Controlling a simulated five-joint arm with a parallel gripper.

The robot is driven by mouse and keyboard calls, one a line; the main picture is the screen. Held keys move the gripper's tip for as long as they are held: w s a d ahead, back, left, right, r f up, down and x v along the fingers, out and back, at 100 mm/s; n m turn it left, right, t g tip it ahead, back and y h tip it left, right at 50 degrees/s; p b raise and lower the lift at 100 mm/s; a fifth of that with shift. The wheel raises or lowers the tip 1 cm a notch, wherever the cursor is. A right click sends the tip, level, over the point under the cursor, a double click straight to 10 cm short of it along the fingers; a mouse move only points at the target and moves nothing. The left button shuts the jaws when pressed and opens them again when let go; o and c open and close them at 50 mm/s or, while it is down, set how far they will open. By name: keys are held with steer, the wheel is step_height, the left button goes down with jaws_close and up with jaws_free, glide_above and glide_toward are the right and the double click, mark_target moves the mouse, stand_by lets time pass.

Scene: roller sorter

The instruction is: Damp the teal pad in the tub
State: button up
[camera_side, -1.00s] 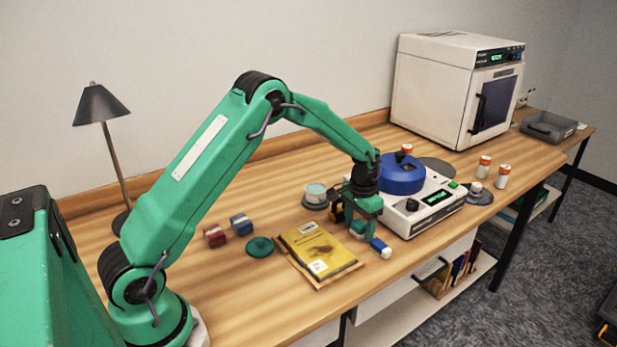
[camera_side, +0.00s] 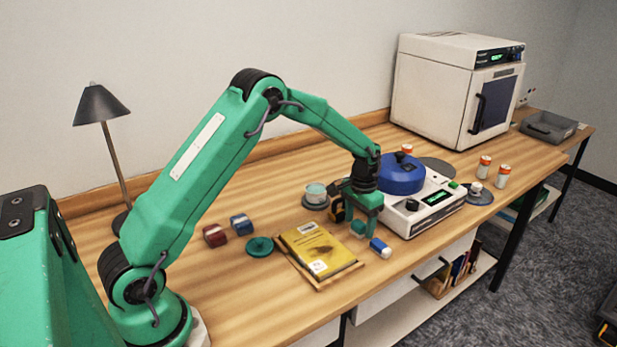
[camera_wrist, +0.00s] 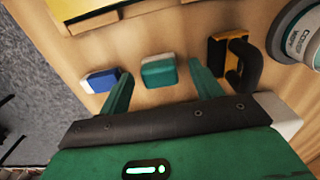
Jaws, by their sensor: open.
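The teal pad (camera_side: 358,228) is a small block on the table near the front edge, beside a white-and-blue block. In the wrist view the teal pad (camera_wrist: 158,72) shows between the two fingers of my gripper (camera_wrist: 160,76), a little beyond their tips. My gripper (camera_side: 362,213) is open and points down over the pad, holding nothing. A tub (camera_side: 315,193) with pale teal contents stands on a grey base to the left of my gripper. In the wrist view its labelled side (camera_wrist: 300,38) shows at the upper right, partly cut off.
A blue-and-white block (camera_side: 380,248) lies close to the pad. A yellow packet (camera_side: 318,248) lies on a board to the left. A white machine with a blue lid (camera_side: 402,173) stands just right of my gripper. A black-and-yellow item (camera_wrist: 218,62) sits near the right finger.

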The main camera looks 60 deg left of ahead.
steer(key=c, duration=1.2)
steer(key=shift+r, duration=3.5)
steer(key=shift+r, duration=0.1)
steer(key=shift+r, duration=0.3)
step_height(320, 180, up, 8)
steer(key=a, duration=1.8)
steer(key=shift+s+a+f, duration=0.1)
steer(key=shift+s+f, duration=0.05)
steer(key=shift+f, duration=0.75)
steer(key=shift+s+a+f, duration=0.1)
steer(key=shift+s+f, duration=0.05)
steer(key=shift+f, duration=0.7)
steer(key=shift+s+a+f, duration=0.1)
steer(key=shift+s+f, duration=0.05)
steer(key=shift+f, duration=0.75)
